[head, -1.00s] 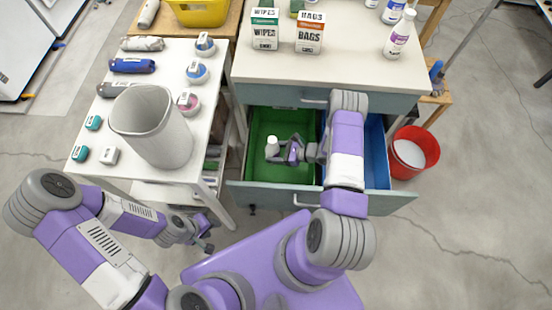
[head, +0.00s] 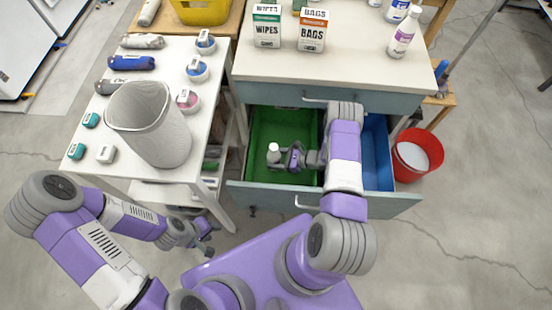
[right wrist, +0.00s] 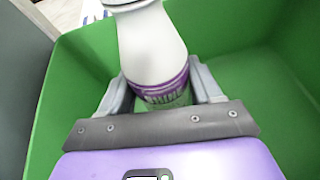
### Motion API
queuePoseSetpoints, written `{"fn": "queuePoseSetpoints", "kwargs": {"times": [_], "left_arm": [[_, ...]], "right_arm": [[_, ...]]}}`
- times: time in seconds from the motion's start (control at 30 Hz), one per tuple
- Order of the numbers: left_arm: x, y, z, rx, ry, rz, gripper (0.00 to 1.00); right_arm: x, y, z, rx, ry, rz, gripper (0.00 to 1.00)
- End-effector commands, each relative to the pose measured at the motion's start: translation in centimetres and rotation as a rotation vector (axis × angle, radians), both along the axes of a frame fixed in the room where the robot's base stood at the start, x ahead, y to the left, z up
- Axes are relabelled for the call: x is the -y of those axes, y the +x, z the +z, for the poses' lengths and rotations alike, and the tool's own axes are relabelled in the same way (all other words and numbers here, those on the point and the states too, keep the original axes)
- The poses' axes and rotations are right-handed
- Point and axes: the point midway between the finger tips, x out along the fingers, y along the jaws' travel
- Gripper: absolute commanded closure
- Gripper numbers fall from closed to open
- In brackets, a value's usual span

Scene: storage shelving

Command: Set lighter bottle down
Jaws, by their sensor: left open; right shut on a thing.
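A white bottle with a purple label band (right wrist: 155,50) is between the fingers of my right gripper (right wrist: 165,92), which is shut on it. In the head view the bottle (head: 273,152) shows small and white inside the green bin (head: 270,122) of the open drawer, toward its left side, with my right gripper (head: 286,158) on its right. The bottle looks roughly upright in the head view. Whether its base touches the bin floor cannot be told. My left gripper (head: 205,237) is open and empty, low beside the white table.
A blue bin (head: 377,150) fills the drawer's right side. Another white bottle (head: 403,33), a wipes box (head: 267,27) and a bags box (head: 313,32) stand on the cabinet top. A red bucket (head: 412,155) stands right of the drawer. The white table (head: 128,78) holds a grey bin.

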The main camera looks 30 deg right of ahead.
Motion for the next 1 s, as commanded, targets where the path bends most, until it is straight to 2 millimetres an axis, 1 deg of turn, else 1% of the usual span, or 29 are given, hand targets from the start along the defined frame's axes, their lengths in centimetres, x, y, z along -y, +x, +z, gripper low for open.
{"fn": "queuePoseSetpoints", "kwargs": {"times": [0.07,0.17,0.2,0.37,0.67,0.77,0.87,1.0], "left_arm": [[0.0,0.0,-0.4,0.000,0.000,0.000,0.57],[0.0,0.0,-0.4,0.000,0.000,0.000,0.57],[0.0,0.0,-0.3,0.000,0.000,0.000,0.57],[0.0,0.0,-0.3,0.000,0.000,0.000,0.57],[0.0,0.0,-0.2,0.000,0.000,0.000,0.57],[0.0,0.0,0.3,0.000,0.000,0.000,0.57],[0.0,0.0,1.3,0.000,0.000,0.000,0.57],[0.0,0.0,1.9,0.000,0.000,0.000,0.57]], "right_arm": [[0.0,0.0,-0.4,0.000,0.000,0.000,0.65],[0.0,0.0,-0.3,0.000,0.000,0.000,0.65],[0.0,0.0,-0.3,0.000,0.000,0.000,0.35],[0.0,0.0,-0.3,0.000,0.000,0.000,0.11],[0.0,0.0,-0.2,0.000,0.000,0.000,0.11],[0.0,0.0,0.3,0.000,0.000,0.000,0.11],[0.0,0.0,1.2,0.001,0.000,0.001,0.11],[2.3,-1.8,2.3,-0.001,-0.002,-0.006,0.11]]}}
